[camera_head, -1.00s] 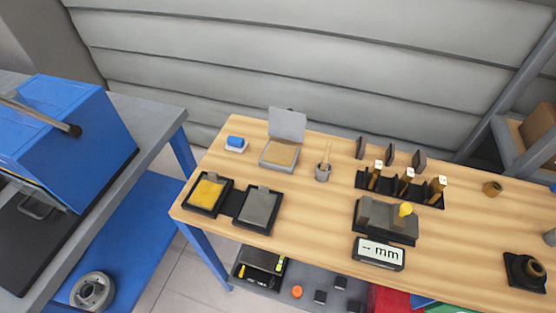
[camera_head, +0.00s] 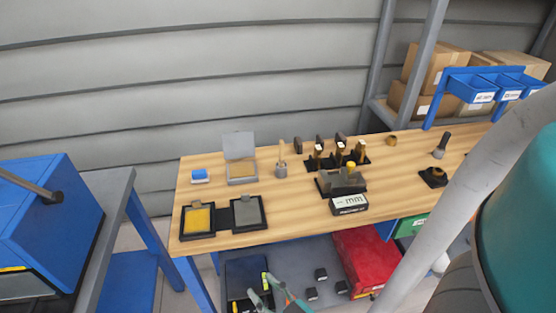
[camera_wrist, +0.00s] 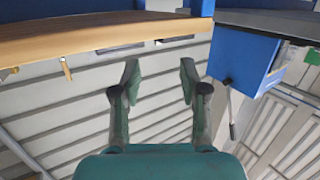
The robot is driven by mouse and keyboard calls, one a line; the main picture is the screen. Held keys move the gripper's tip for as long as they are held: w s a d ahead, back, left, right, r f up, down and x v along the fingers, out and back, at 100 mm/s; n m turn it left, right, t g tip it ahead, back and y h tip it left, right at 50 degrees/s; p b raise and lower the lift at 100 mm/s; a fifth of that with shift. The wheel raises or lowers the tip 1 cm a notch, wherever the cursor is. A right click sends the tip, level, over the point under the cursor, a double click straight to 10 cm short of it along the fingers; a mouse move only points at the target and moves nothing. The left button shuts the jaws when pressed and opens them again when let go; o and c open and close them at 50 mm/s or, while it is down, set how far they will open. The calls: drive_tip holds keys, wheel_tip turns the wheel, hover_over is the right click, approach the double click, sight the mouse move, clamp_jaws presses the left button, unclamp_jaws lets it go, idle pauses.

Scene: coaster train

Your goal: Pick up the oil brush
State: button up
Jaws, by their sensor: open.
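A small grey cup (camera_head: 281,171) stands toward the back of the wooden table (camera_head: 225,236). A thin upright light handle (camera_head: 282,150), which looks like the oil brush, sticks out of it; its lower end is hidden in the cup. My gripper (camera_head: 262,288) shows low in the head view, in front of the table's front edge and well apart from the cup. In the wrist view my gripper (camera_wrist: 159,82) has its two fingers spread with nothing between them. The brush cannot be made out in the wrist view.
Left of the cup are an open-lidded box (camera_head: 242,180) and a blue-and-white block (camera_head: 200,176). Right of it is a black rack (camera_head: 318,165) with stamp-like tools. Two pads (camera_head: 198,219) lie near the front. A blue machine (camera_head: 45,215) stands left.

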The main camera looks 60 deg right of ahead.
drive_tip(key=w+d+r+m+h, duration=0.1)
drive_tip(key=w+d, duration=0.1)
drive_tip(key=d, duration=0.1)
drive_tip(key=w+d+r+h, duration=0.1)
drive_tip(key=w+d+r, duration=0.1)
drive_tip(key=w+d, duration=0.1)
drive_tip(key=w+d+r+m+h, duration=0.1)
drive_tip(key=w+d+h, duration=0.1)
drive_tip(key=d, duration=0.3)
drive_tip(key=shift+w+d+r+m+g, duration=0.25)
drive_tip(key=shift+w+r+m+g, duration=0.05)
drive_tip(key=shift+r+g, duration=0.1)
drive_tip(key=d+r+h, duration=0.1)
drive_tip(key=d, duration=0.2)
drive_tip(key=w+d+r+m+g+h, duration=0.1)
drive_tip(key=d+r, duration=0.1)
drive_tip(key=d, duration=0.1)
drive_tip(key=w+d+r+m+h, duration=0.1)
drive_tip(key=d, duration=0.2)
drive_tip(key=shift+d+r, duration=0.15)
drive_tip(key=shift+r, duration=0.25)
drive_tip(key=m+g+h, duration=0.2)
approach(282, 147)
drive_tip(key=x, duration=0.4)
drive_tip(key=shift+w+d+r, duration=0.15)
drive_tip(key=shift+d, duration=0.05)
drive_tip(key=shift+x, duration=3.3)
clamp_jaws()
